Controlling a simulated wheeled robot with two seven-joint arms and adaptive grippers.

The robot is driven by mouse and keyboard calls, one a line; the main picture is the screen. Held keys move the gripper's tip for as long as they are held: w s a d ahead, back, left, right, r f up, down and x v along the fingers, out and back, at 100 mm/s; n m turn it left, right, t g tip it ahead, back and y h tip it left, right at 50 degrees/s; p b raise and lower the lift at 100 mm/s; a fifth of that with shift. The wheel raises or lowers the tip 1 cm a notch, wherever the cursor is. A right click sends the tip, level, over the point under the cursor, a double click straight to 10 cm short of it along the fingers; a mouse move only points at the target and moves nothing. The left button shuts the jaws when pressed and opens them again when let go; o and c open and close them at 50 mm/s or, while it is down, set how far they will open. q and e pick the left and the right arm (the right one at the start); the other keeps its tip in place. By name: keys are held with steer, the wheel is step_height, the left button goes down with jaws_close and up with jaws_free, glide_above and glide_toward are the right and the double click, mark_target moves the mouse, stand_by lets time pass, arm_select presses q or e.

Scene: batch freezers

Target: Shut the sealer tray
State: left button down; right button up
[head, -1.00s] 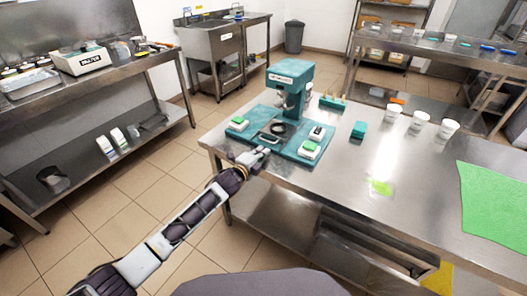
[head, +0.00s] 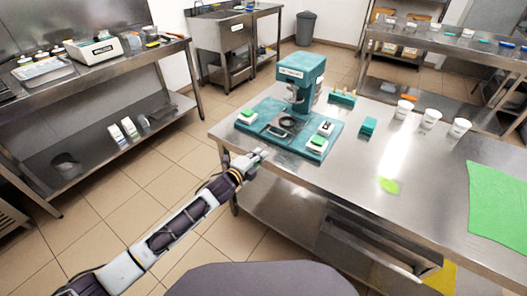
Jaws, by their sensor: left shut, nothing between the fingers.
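The teal sealer (head: 300,75) stands on its teal base plate (head: 313,155) near the left end of the steel table. Its dark tray (head: 277,131) lies at the front of the machine, and a dark ring (head: 289,122) shows just behind the tray's front part. The tray's front part sticks out ahead of the sealing head; how far it sits inside is too small to tell. My left gripper (head: 260,154) is shut and empty, by the table's near edge, in front of the base plate and apart from the tray. My right gripper is not in view.
A teal block (head: 369,126), white cups (head: 431,118) and a green mat (head: 500,205) are further right on the table. A shelf unit with a scale (head: 93,47) stands at left.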

arm_select(q)
steer(key=shift+v, duration=1.45)
